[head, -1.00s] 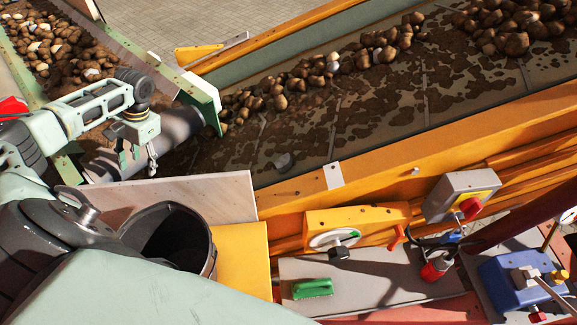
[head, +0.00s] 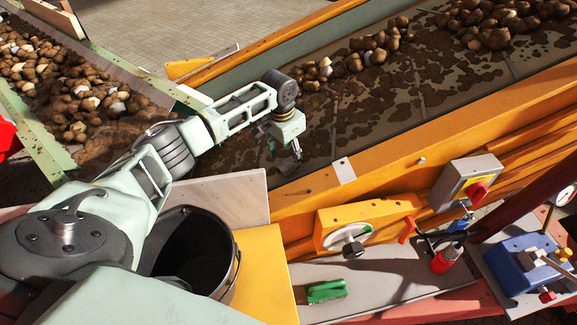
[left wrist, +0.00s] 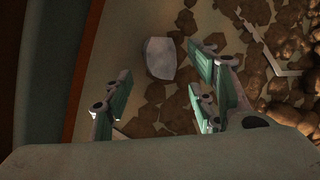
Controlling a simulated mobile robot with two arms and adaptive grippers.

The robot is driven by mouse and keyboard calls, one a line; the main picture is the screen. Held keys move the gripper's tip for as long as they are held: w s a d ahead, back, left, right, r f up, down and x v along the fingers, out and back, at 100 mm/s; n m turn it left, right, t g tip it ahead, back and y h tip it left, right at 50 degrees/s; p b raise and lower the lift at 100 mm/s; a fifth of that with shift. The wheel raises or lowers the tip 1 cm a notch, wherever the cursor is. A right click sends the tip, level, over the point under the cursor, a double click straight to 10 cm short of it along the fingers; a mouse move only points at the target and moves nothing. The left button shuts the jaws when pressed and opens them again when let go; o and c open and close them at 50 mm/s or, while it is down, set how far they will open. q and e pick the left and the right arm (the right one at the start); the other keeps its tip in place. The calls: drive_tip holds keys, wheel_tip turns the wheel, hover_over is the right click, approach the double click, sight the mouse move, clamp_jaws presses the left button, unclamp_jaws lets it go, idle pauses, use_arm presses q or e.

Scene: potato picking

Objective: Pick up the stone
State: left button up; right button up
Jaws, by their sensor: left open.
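The stone (left wrist: 160,58) is a pale grey, angular lump on the dirty conveyor belt in the left wrist view. In the head view the stone (head: 289,165) is a grey patch just under my left gripper and partly hidden by it. My left gripper (head: 285,152) points down over the near side of the belt. In the left wrist view its fingers (left wrist: 160,84) are open and apart. The stone shows between and a little beyond them, with nothing held. My right gripper is not in view.
Brown potatoes and soil lie on the belt (head: 405,95). An orange side rail (head: 430,150) edges its near side. A dark bucket (head: 228,270) stands below my left arm. A control box (head: 463,182) with a red knob stands at the right.

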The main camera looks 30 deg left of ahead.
sight(289, 163)
use_arm(q)
wheel_tip(289, 163, down, 4)
drive_tip(key=shift+r+p, duration=0.25)
drive_tip(key=shift+p, duration=0.05)
drive_tip(key=shift+f, duration=0.3)
drive_tip(key=shift+r, duration=0.1)
drive_tip(key=c, duration=1.3)
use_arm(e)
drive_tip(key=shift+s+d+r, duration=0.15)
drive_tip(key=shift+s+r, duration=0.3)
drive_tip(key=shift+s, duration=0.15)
